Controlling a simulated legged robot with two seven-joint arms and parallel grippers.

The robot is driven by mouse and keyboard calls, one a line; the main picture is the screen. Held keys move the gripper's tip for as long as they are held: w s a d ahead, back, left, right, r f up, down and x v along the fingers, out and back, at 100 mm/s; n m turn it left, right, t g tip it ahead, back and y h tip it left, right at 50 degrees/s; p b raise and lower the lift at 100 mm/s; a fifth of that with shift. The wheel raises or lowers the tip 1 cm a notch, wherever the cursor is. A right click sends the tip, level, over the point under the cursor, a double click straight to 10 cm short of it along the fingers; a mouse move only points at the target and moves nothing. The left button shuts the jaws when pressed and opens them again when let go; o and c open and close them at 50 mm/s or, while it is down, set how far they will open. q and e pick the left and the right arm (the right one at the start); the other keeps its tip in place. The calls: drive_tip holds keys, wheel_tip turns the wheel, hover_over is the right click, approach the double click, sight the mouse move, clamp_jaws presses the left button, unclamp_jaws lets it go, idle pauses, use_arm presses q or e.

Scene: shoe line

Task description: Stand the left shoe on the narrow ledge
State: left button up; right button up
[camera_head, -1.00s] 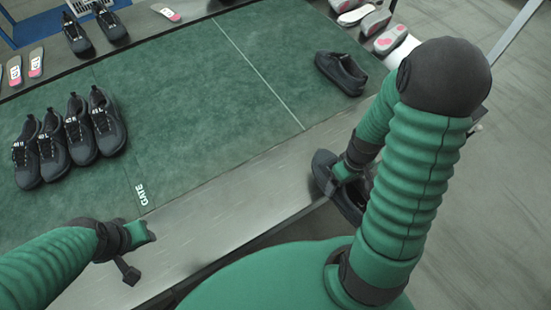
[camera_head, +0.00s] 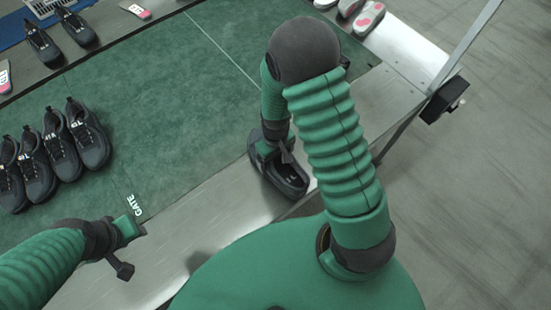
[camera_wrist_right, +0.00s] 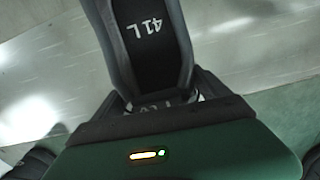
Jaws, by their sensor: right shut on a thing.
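My right gripper (camera_head: 270,150) is shut on a dark shoe (camera_head: 289,180) at its collar. The shoe is sole-down with its opening facing up, over the metal ledge (camera_head: 205,215) along the front of the green mat. I cannot tell if its sole touches the ledge. In the right wrist view the shoe's insole (camera_wrist_right: 152,45) reads "41 L". My left gripper (camera_head: 135,217) is at the ledge's left part near the "GATE" marking, apart from any shoe; its jaw opening is not clear.
Several dark shoes (camera_head: 62,150) stand in a row on the mat's left. More shoes (camera_head: 45,45) and insoles stand along the back strip. Pale soles (camera_head: 368,18) lie at the upper right. The mat's middle (camera_head: 170,100) is clear. A black box on a post (camera_head: 443,103) stands at the right.

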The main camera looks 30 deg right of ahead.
drive_tip(key=shift+s+f, duration=0.15)
drive_tip(key=shift+f, duration=0.7)
drive_tip(key=shift+w+a, duration=0.2)
drive_tip(key=shift+w, duration=0.05)
drive_tip(key=o, duration=1.7)
drive_tip(key=shift+s, duration=0.1)
